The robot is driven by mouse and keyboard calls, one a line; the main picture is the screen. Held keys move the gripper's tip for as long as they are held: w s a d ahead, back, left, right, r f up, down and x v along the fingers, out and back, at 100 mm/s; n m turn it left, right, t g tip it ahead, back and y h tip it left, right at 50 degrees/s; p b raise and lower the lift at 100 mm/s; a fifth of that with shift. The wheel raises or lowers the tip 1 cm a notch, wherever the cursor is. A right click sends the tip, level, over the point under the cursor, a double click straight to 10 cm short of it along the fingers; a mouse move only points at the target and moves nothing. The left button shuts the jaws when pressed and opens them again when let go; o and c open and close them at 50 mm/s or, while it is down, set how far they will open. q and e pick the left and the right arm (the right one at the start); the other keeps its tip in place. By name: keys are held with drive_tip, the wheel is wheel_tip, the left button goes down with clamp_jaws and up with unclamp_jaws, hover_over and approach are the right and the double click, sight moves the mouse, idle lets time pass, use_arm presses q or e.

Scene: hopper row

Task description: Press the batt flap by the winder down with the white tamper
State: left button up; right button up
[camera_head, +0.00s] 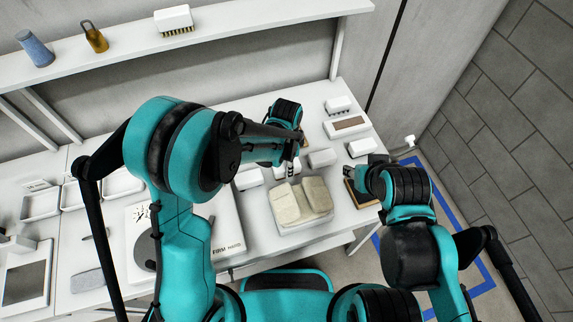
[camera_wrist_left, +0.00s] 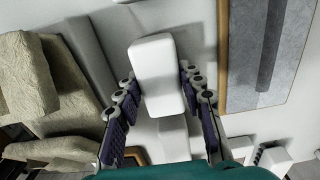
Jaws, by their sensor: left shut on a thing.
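My left gripper (camera_head: 287,163) reaches over the back of the white table, just behind the beige batts. In the left wrist view, the left gripper (camera_wrist_left: 160,108) is shut on a white rounded block (camera_wrist_left: 154,68), which looks like the white tamper. Two thick beige batts (camera_head: 288,204) lie side by side on a pale tray (camera_head: 292,226), the right one slightly raised or tilted. They also show at the left of the left wrist view (camera_wrist_left: 25,78). I cannot tell which part is the flap or which thing is the winder. My right gripper (camera_head: 358,177) is at the table's right side; its fingers are unclear.
A wood-framed dark pad (camera_head: 362,197) lies by the right gripper. White blocks (camera_head: 322,158) stand around the left gripper. A white lettered box (camera_head: 230,228) lies left of the batts. A shelf (camera_head: 120,44) along the back holds a brush (camera_head: 174,20).

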use_arm(q)
drive_tip(key=shift+r+p, duration=1.55)
drive_tip(key=shift+r, duration=1.2)
